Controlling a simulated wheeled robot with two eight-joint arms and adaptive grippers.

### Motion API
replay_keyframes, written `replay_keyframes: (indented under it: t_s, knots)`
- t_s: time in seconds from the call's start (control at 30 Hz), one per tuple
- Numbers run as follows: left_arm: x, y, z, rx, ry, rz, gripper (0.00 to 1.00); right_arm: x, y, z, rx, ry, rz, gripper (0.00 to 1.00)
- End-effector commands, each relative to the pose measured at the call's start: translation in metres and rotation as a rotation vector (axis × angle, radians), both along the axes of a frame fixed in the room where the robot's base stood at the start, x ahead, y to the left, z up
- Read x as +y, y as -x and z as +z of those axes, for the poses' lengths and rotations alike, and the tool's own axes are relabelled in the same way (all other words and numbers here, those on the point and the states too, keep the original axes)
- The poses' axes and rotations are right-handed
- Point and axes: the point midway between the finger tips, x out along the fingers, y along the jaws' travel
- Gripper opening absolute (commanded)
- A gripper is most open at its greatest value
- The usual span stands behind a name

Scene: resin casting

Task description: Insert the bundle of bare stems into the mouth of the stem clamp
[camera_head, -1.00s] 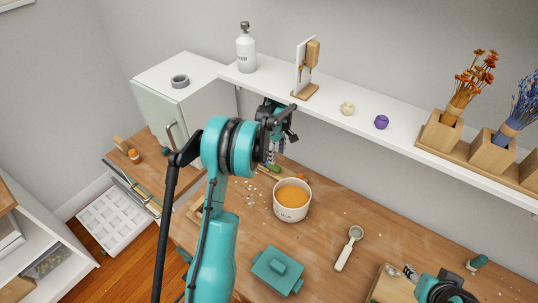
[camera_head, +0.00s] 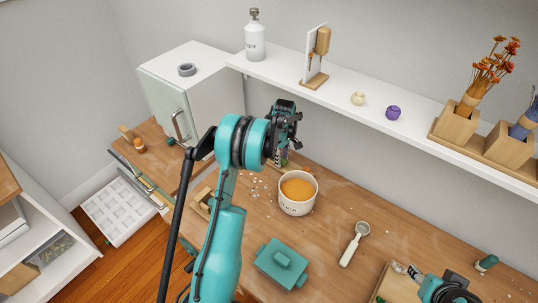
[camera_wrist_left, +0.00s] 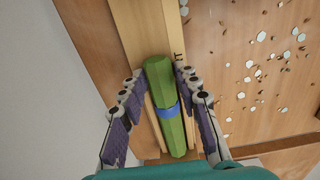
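The bundle of bare stems is a green, faceted bundle with a blue band (camera_wrist_left: 166,112) in the left wrist view. It lies along a pale wooden holder, between the fingers of my left gripper (camera_wrist_left: 160,76). These fingers are spread on both sides of the bundle; contact does not show. In the head view my left gripper (camera_head: 285,150) is over the back of the bench, its fingers mostly hidden. My right gripper (camera_head: 450,290) is cut off at the bottom right edge. A white stand with a wooden block (camera_head: 318,55) on the shelf may be the stem clamp; I cannot tell.
A white pot of orange contents (camera_head: 297,207), a teal lidded box (camera_head: 282,265) and a spoon (camera_head: 355,243) stand on the bench. Above are a shelf (camera_head: 385,122) with a white bottle (camera_head: 254,40) and wooden blocks holding dried flowers (camera_head: 480,115). Small chips lie scattered.

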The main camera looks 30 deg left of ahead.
Motion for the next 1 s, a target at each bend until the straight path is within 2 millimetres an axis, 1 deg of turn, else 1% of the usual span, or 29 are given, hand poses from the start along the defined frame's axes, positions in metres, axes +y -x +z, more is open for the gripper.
replay_keyframes:
  t_s: [0.03,0.07,0.1,0.47,0.63,0.77,0.8,0.87,1.0]
  knots:
    - [0.000,0.000,0.000,0.000,0.000,0.000,0.11,0.000,0.000,0.000,0.000,0.000,0.000,0.45]
    - [0.000,0.000,0.000,0.000,0.000,0.000,0.03,0.000,0.000,0.000,0.000,0.000,0.000,0.45]
    - [0.000,0.000,0.000,0.000,0.000,0.000,0.00,0.000,0.000,0.000,0.000,0.000,0.000,0.45]
    - [0.000,0.000,0.002,0.000,0.000,0.000,0.00,0.000,0.000,0.001,0.000,0.000,0.000,0.45]
    - [0.000,0.000,0.016,0.000,0.000,0.000,0.00,0.000,0.000,0.007,0.000,0.000,0.000,0.45]
    - [0.000,0.000,0.037,0.000,0.000,0.000,0.00,0.000,0.000,0.015,0.000,0.000,0.000,0.45]
    - [0.001,0.004,0.040,0.000,0.000,0.001,0.00,0.000,0.000,0.017,0.000,0.000,0.000,0.45]
    - [0.002,0.017,0.037,0.000,0.000,0.001,0.00,0.000,0.000,0.017,0.000,0.000,0.000,0.45]
    - [0.005,0.049,0.037,0.000,0.000,0.003,0.00,0.000,0.000,0.021,0.000,0.000,0.000,0.45]
